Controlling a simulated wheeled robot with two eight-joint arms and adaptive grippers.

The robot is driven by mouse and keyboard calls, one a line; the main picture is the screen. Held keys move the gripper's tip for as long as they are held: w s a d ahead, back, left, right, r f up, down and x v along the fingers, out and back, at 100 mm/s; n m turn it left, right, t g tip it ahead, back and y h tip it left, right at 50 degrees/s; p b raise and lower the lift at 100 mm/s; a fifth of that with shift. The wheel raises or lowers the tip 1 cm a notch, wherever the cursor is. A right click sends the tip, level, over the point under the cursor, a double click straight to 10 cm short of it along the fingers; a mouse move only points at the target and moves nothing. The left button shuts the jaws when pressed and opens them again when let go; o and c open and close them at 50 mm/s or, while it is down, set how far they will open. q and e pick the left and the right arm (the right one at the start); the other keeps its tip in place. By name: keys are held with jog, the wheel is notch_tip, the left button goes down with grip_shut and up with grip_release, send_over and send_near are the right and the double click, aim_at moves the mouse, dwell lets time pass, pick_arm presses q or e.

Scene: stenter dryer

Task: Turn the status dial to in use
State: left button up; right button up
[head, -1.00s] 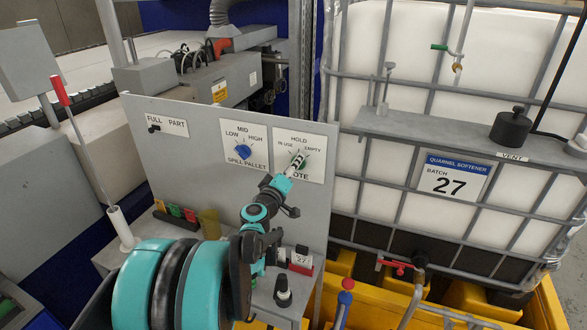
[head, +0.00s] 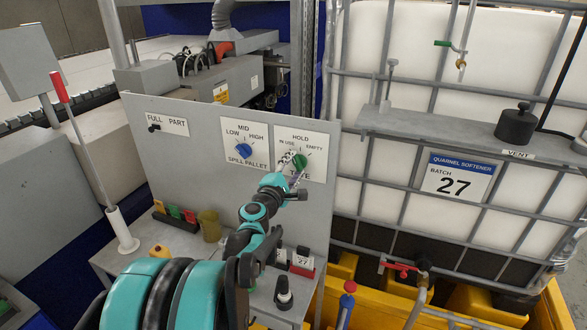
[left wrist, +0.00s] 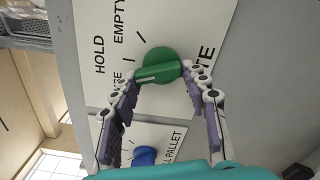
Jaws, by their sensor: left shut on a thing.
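The status dial is a green knob (head: 301,161) on a white plate marked HOLD, IN USE and EMPTY, on the grey panel (head: 200,185). It also shows in the left wrist view (left wrist: 160,66), where its white line points left, seemingly between the HOLD and IN USE marks. My left gripper (head: 293,164) is shut on the knob, one finger on each side in the left wrist view (left wrist: 160,75). The fingers and wrist hide part of the plate in the head view. My right gripper is not in view.
A blue SPILL PALLET dial (head: 243,150) sits close left of the status dial. A FULL/PART switch (head: 154,128) is farther left. A caged white tank (head: 440,100) stands right.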

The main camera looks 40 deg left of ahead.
pick_arm(q)
jog(key=shift+n+b, duration=0.35)
jog(key=shift+n, duration=1.95)
jog(key=o, duration=1.2)
jog(key=shift+w, duration=0.1)
jog(key=shift+c, duration=0.2)
jog(key=shift+w+f, duration=0.1)
jog(key=shift+f, duration=0.05)
jog(key=v, duration=1.2)
